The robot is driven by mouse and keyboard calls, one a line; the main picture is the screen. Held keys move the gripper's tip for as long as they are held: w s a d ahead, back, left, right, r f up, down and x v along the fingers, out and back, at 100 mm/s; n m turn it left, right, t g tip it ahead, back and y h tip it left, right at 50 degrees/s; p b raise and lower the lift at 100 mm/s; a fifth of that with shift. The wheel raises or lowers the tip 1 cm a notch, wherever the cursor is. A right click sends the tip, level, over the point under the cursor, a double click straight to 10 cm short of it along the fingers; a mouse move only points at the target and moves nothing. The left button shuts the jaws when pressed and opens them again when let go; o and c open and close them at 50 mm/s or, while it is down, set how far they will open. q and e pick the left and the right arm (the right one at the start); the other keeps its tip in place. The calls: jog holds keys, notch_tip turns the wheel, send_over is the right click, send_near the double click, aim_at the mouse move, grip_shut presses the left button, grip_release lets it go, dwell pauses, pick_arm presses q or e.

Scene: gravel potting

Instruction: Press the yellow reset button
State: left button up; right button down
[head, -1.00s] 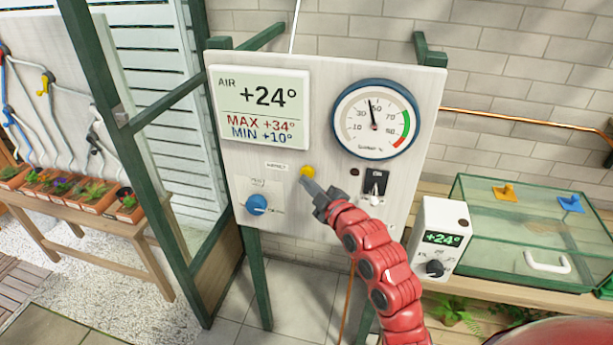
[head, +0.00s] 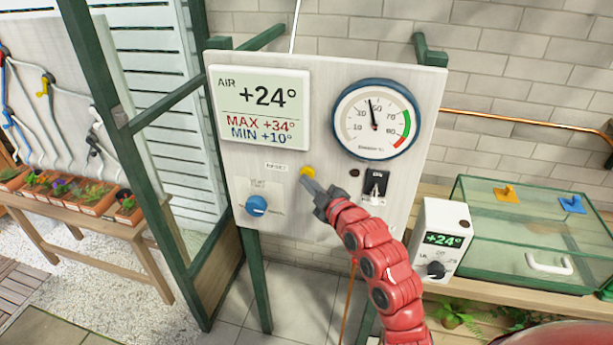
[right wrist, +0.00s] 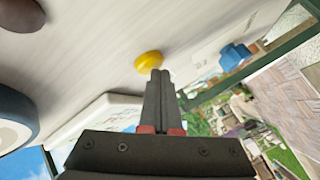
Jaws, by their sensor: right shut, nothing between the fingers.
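The yellow reset button (head: 308,171) sits on the pale upright panel (head: 420,110), below the air display and beside a small label. My right gripper (head: 307,182) is shut and empty, its fingertips just below the button in the head view. In the right wrist view the closed fingers (right wrist: 157,75) point at the yellow button (right wrist: 149,61), and their tips overlap its lower edge. I cannot tell whether they touch it. My left gripper is not in view.
The panel also bears the air display (head: 259,106), a round gauge (head: 376,119), a blue knob (head: 257,205) and a black switch (head: 375,184). A white thermostat box (head: 440,240) and a glass case (head: 530,230) stand to the right.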

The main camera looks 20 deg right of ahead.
jog(key=shift+w+d+b, duration=0.2)
jog(key=shift+w+b, duration=0.05)
jog(key=shift+b, duration=0.15)
dwell(0.3)
jog(key=shift+s, duration=0.1)
jog(key=shift+s+a, duration=0.55)
jog(key=shift+s, duration=0.2)
jog(key=s+a, duration=0.1)
jog(key=s, duration=0.1)
jog(key=s+a, duration=0.1)
jog(key=s, duration=0.1)
jog(key=shift+a+p, duration=0.35)
jog(key=shift+a, duration=0.05)
dwell(0.7)
